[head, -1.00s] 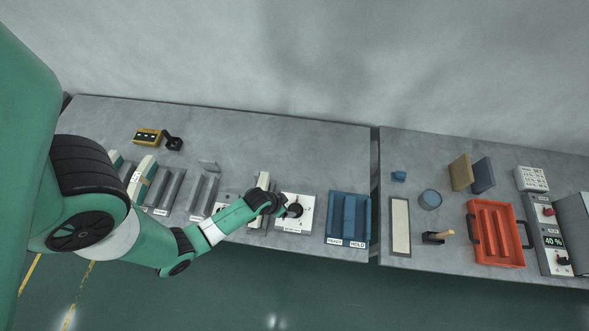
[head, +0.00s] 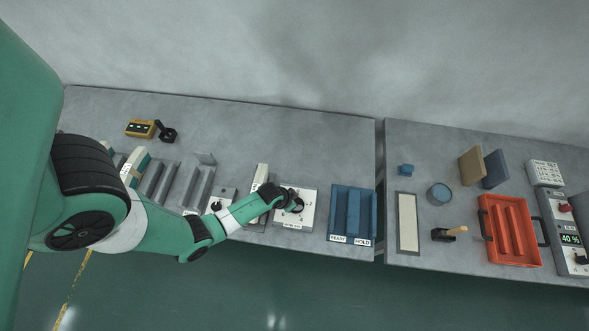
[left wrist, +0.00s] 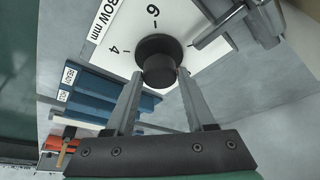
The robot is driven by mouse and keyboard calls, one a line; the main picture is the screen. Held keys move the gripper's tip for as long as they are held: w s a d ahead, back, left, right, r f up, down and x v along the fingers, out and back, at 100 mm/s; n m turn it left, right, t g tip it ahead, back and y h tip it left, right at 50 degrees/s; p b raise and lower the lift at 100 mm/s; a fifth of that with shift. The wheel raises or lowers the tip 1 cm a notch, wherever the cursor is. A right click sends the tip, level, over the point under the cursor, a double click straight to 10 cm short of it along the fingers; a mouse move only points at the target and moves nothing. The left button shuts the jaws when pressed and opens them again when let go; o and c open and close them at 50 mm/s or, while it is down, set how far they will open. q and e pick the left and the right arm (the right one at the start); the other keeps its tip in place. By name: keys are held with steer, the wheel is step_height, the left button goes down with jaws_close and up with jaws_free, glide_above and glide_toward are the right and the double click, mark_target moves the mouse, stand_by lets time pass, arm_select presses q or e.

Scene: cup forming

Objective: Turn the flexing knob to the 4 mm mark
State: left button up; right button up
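The black round knob (left wrist: 158,60) stands up from a white dial plate (left wrist: 115,55) in the left wrist view. Printed marks 4 and 6 and a label ending in "BOW mm" show on the plate; no pointer on the knob is clear. In the head view the dial plate (head: 291,220) lies near the front edge of the left table. My left gripper (left wrist: 160,76) has its fingertips on either side of the knob's near end, spread with narrow gaps beside it. In the head view the left gripper (head: 292,198) partly covers the knob. My right gripper is in neither view.
A blue two-slot rack (head: 352,213) stands right of the dial plate. A pale upright block (head: 261,178) and a small switch box (head: 222,197) are on its left. A grey bar (left wrist: 222,26) juts beside the knob. The table behind the dial is clear.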

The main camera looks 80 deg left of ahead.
arm_select(q)
jaws_close()
